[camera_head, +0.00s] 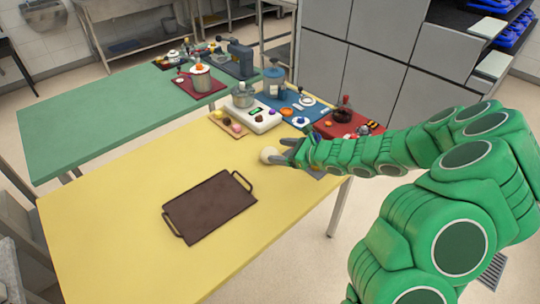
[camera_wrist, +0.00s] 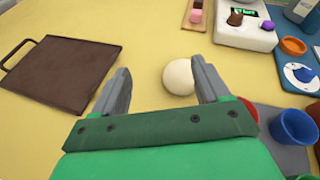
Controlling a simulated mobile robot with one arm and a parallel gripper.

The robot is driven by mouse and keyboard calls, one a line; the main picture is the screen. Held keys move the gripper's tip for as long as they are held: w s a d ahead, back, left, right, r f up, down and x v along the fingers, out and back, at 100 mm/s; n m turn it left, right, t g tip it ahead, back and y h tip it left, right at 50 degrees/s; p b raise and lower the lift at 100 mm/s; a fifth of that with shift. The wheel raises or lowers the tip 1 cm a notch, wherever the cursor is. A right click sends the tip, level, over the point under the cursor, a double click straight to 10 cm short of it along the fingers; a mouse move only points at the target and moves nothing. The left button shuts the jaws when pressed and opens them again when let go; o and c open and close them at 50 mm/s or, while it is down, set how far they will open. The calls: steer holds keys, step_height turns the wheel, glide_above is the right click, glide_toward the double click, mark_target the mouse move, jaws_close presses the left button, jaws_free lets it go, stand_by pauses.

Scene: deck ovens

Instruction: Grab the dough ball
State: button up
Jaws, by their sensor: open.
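The dough ball (camera_head: 268,155) is a pale cream ball on the yellow table, toward its right side. In the wrist view the dough ball (camera_wrist: 179,77) lies between the two finger lines, close to the right finger and well away from the left one. My gripper (camera_head: 283,151) is at the ball's right in the head view. In the wrist view my gripper (camera_wrist: 160,80) has its grey fingers spread wide. I cannot tell whether the right finger touches the ball.
A dark brown tray with handles (camera_head: 210,206) lies flat on the yellow table (camera_head: 110,250). A white scale (camera_head: 252,119), a blue board (camera_head: 305,102) and a red board (camera_head: 345,125) stand behind the ball. Blue and red cups (camera_wrist: 292,127) are right of my gripper.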

steer(key=d+f+m, duration=0.1)
steer(key=w+d+f+m, duration=0.1)
steer(key=f, duration=0.1)
steer(key=d+f+h, duration=0.1)
steer(key=f, duration=0.1)
steer(key=shift+w+f+m+t, duration=0.25)
steer(key=shift+w+m+t, duration=0.05)
steer(key=shift+w+m, duration=0.1)
steer(key=shift+r+x, duration=0.1)
steer(key=shift+x, duration=1.8)
steer(key=shift+r+x, duration=0.15)
steer(key=shift+x, duration=1.75)
steer(key=shift+w, duration=0.15)
steer(key=c, duration=0.6)
